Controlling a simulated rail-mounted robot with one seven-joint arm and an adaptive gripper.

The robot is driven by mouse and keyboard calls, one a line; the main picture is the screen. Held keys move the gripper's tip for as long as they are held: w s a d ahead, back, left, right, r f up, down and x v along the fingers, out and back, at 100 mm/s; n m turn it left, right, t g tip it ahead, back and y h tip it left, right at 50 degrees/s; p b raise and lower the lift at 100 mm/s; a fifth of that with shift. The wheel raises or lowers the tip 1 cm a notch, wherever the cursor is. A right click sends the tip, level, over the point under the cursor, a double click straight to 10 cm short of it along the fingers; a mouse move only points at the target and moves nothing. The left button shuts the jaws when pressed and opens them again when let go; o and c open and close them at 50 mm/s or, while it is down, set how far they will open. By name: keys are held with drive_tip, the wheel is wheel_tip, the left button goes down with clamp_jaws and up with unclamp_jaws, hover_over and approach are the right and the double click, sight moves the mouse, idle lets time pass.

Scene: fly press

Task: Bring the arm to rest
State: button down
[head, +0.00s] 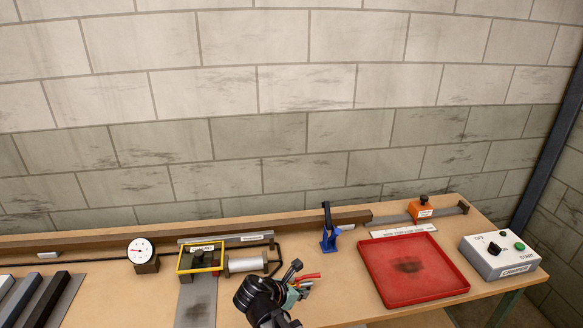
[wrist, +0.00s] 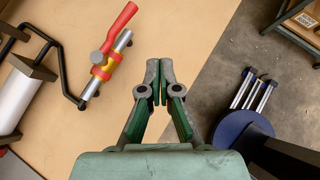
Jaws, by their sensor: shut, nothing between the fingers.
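My gripper (wrist: 153,82) is shut and empty. In the wrist view its green fingers meet over the front edge of the wooden bench (wrist: 110,130), with the floor to the right. In the head view my gripper (head: 301,285) and dark wrist are low in the middle, above the bench top. A valve with a red lever (wrist: 118,30) and yellow-red body is left of the fingers in the wrist view, apart from them. Part of the valve's red lever (head: 308,277) shows beside my gripper in the head view.
A red tray (head: 445,284), a control box (head: 499,256) and an orange block (head: 421,209) stand to the right. A blue clamp (head: 329,239), a gauge (head: 141,251), a yellow-framed fixture (head: 184,262) and a cylinder (head: 246,264) stand nearby. Dark bars (head: 42,306) lie left.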

drive_tip(key=s+d+f+m+g+y+b, duration=0.1)
drive_tip(key=s+d+f+m+g, duration=0.25)
drive_tip(key=s+f, duration=0.45)
drive_tip(key=s+d+f+m+g+b, duration=0.2)
drive_tip(key=s+d+f+m, duration=0.25)
drive_tip(key=f, duration=0.75)
drive_tip(key=s+d+f+m+g+y+b, duration=0.1)
drive_tip(key=s+d+f+m+g, duration=0.3)
drive_tip(key=f, duration=0.6)
drive_tip(key=s+d+f+m+g+y+b, duration=0.1)
drive_tip(key=s+f+m+g+y, duration=0.1)
drive_tip(key=s+f+m, duration=0.4)
drive_tip(key=s+f+m+g+y+b, duration=0.2)
drive_tip(key=s+f+m, duration=0.5)
drive_tip(key=s, duration=0.7)
drive_tip(key=shift+d+f+m+y, duration=0.25)
drive_tip(key=shift+d+m+y, duration=0.1)
drive_tip(key=shift+m+y, duration=0.35)
